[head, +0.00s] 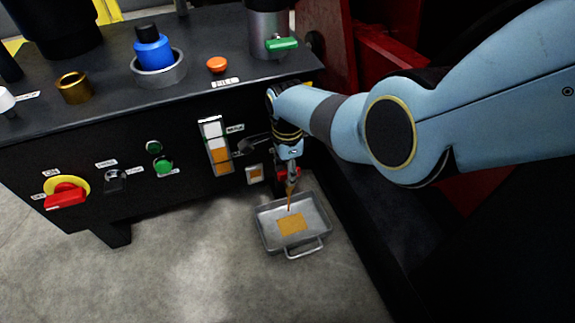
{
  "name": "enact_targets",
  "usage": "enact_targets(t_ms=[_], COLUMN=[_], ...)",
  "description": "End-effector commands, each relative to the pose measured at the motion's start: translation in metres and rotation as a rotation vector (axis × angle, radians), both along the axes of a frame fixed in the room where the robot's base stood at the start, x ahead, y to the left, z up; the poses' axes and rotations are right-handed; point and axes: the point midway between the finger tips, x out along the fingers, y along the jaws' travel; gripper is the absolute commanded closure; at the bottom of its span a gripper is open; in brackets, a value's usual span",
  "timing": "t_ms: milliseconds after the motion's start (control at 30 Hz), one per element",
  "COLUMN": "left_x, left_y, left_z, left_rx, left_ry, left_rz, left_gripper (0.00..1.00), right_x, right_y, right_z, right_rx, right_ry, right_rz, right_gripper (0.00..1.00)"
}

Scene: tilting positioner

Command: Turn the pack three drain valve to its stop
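A small red part (282,173), which looks like the drain valve, shows low on the dark cabinet's front face, partly hidden by my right gripper. My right gripper (292,180) comes in from the right, points down and is right at this red part. Its fingers are small and dark here, so I cannot tell whether they grip it. A thin orange stream falls below the gripper into a grey metal tray (265,237) on the floor. An orange patch (292,223) lies in the tray. My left gripper is out of view.
The cabinet front carries a sight gauge (217,148), a red-and-yellow switch (66,192) and green buttons. On top stand a blue-capped filler (152,48), a brass ring (74,88) and a green-levered cylinder (281,44). Red framework (395,55) stands behind right. Floor at front left is clear.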

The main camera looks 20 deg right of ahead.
Motion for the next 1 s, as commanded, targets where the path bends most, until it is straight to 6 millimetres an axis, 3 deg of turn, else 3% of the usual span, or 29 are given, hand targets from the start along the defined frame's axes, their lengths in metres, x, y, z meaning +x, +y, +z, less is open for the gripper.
enact_targets(t_ms=[267,700,1000], left_x=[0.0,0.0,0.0], left_y=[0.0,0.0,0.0], left_z=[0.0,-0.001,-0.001], left_rx=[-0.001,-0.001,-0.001], left_ry=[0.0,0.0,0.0], left_rz=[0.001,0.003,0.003], left_gripper=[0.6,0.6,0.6], right_x=[0.001,0.001,0.0], right_y=[0.001,0.0,0.0], right_z=[0.022,0.104,0.119], right_rx=[0.001,0.001,0.0], right_ry=[-0.003,-0.002,0.002], right_rz=[0.0,0.0,-0.001], right_gripper=[0.62,0.62,0.62])
